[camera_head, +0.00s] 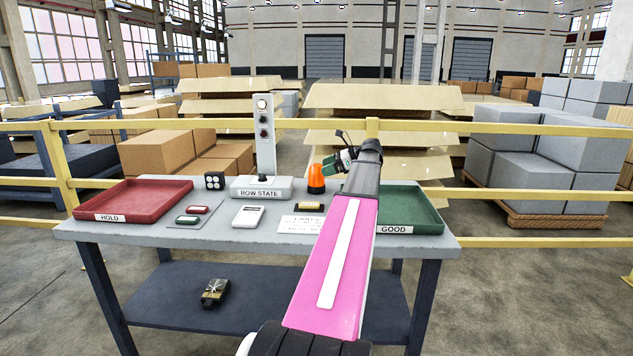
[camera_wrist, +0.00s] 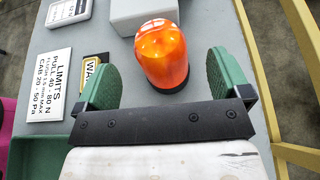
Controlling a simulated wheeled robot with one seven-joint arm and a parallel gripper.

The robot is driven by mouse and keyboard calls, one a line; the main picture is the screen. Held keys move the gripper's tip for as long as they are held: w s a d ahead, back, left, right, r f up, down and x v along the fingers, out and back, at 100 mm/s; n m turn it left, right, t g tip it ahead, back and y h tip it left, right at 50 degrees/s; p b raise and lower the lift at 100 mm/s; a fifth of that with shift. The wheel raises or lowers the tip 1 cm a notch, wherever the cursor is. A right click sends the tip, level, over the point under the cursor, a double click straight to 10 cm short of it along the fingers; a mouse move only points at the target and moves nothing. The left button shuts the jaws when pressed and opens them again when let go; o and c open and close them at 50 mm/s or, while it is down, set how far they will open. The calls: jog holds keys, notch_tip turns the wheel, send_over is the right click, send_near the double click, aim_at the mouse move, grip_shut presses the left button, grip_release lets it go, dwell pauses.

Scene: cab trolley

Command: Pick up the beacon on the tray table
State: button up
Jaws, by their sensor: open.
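The beacon (camera_head: 316,178) is an orange dome on a dark base. It stands upright on the grey tray table (camera_head: 260,238), between the ROW STATE box and the green tray. In the wrist view the beacon (camera_wrist: 162,55) is ahead of my gripper, roughly centred between the two green fingers. My gripper (camera_wrist: 169,78) is open and empty. In the head view my gripper (camera_head: 338,160) is just right of the beacon, and my pink arm hides part of the table and green tray. I cannot tell whether a finger touches the beacon.
The red HOLD tray (camera_head: 130,215) is at the left and the green GOOD tray (camera_head: 428,222) at the right. The ROW STATE box (camera_head: 261,188) with its post stands behind. A white limits card (camera_wrist: 45,84) and a yellow label block (camera_wrist: 92,78) lie left of the beacon. A yellow rail (camera_head: 500,128) runs behind.

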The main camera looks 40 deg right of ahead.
aim_at(316, 170)
jog(key=shift+x, duration=2.4)
jog(key=c, duration=1.1)
jog(key=shift+r, duration=0.1)
